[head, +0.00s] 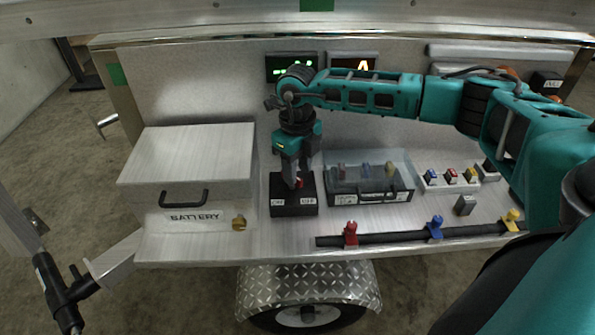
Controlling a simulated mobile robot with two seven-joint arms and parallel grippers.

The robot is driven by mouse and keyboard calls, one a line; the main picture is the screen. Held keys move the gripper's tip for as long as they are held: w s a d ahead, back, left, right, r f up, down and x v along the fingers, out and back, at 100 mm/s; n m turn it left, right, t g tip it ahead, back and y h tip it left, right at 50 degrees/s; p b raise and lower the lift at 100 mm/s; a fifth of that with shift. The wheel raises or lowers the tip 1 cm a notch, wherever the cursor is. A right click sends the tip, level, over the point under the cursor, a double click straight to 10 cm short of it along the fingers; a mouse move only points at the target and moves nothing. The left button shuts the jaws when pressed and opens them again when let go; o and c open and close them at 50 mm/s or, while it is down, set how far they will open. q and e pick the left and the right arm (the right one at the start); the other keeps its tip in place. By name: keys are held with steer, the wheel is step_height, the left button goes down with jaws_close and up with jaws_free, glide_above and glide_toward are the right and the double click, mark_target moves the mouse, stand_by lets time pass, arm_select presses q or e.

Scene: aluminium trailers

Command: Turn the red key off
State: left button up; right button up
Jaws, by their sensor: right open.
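The red key (299,183) is a small red piece on top of a black switch box (293,208) in the middle of the trailer's metal deck. The box has two small white labels on its front, one at each side; the lettering is too small to read surely. My right gripper (294,181) points down at the top of the box, with its fingertips at the key. It is open, and its fingers hide part of the key. I cannot tell whether they touch it or which way the key is turned. My left gripper is not in view.
A clear-lidded case (368,181) stands right of the switch box. A black pipe (390,238) with red, blue and yellow valves runs along the front edge. Displays hang behind.

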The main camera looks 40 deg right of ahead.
step_height(320, 180, up, 11)
steer(key=p, duration=0.1)
stand_by(0.7)
